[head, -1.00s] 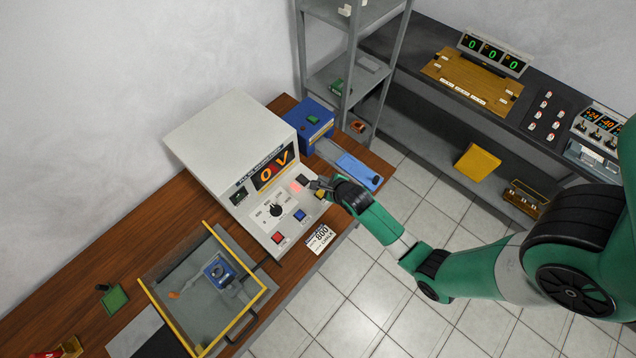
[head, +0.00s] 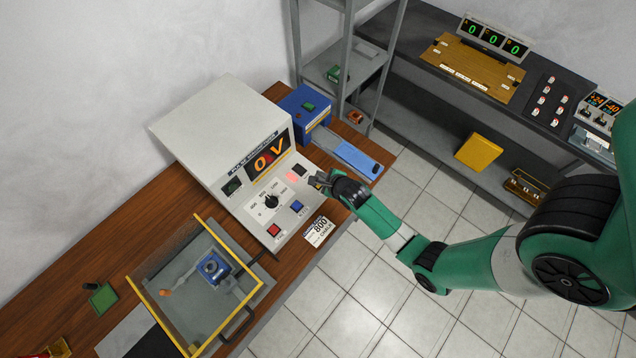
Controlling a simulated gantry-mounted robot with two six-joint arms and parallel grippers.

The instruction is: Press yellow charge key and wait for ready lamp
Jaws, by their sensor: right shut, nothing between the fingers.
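The grey-white power unit (head: 216,125) stands on the wooden bench with its display (head: 269,155) reading 0 V in orange. On its sloping panel are a dial (head: 271,202), a red key (head: 274,230), a blue key (head: 296,206) and a red-lit spot (head: 297,172) near the upper right. The yellow charge key is not visible; my right gripper (head: 317,180) covers that corner of the panel. The right gripper is shut and empty, with its tips at the panel's right side. I cannot tell whether it touches a key. My left gripper is not in view.
A yellow-framed clear box (head: 163,305) stands on the bench at lower left, with a blue device (head: 213,268) inside. A blue unit (head: 304,112) sits behind the power unit. A grey shelf rack (head: 347,60) stands beyond.

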